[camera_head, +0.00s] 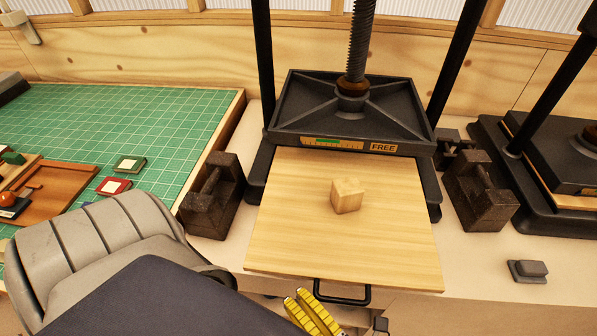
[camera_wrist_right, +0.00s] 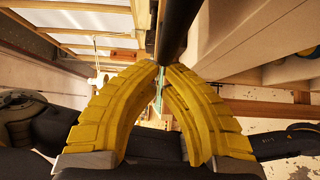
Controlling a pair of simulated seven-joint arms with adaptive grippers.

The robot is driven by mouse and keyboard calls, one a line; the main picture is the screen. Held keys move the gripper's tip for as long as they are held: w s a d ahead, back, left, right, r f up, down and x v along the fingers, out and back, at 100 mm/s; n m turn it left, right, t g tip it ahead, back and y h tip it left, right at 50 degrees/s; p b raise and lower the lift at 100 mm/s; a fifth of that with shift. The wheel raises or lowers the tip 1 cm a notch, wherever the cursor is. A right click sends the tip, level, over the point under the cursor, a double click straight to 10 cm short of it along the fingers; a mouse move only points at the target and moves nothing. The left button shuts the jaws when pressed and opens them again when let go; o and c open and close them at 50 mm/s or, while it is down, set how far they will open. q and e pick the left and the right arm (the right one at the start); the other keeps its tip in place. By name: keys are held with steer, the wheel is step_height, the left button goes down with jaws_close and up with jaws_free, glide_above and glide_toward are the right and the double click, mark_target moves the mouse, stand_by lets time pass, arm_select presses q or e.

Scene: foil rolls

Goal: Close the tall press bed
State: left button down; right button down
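The tall press (camera_head: 350,105) stands in the middle of the head view, its dark plate under a thick screw. Its pale wooden bed (camera_head: 300,225) sticks far out toward me, with a black handle (camera_head: 342,299) on the front edge. A small wooden cube (camera_head: 347,195) sits on the bed. The yellow fingers of my right gripper (camera_head: 295,295) are just left of the handle; I cannot tell if they touch it. In the right wrist view the fingertips (camera_wrist_right: 166,67) are nearly together, with a black bar at or beyond them. My left gripper is out of view.
Dark rough blocks (camera_head: 212,195) (camera_head: 481,190) flank the bed. A second press (camera_head: 560,150) stands at the right, and a small grey block (camera_head: 527,271) lies in front of it. A green cutting mat (camera_head: 150,120) with small items is at the left. My arm covers the lower left.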

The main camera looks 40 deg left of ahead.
steer(key=shift+w+a, duration=0.5)
steer(key=shift+w, duration=0.3)
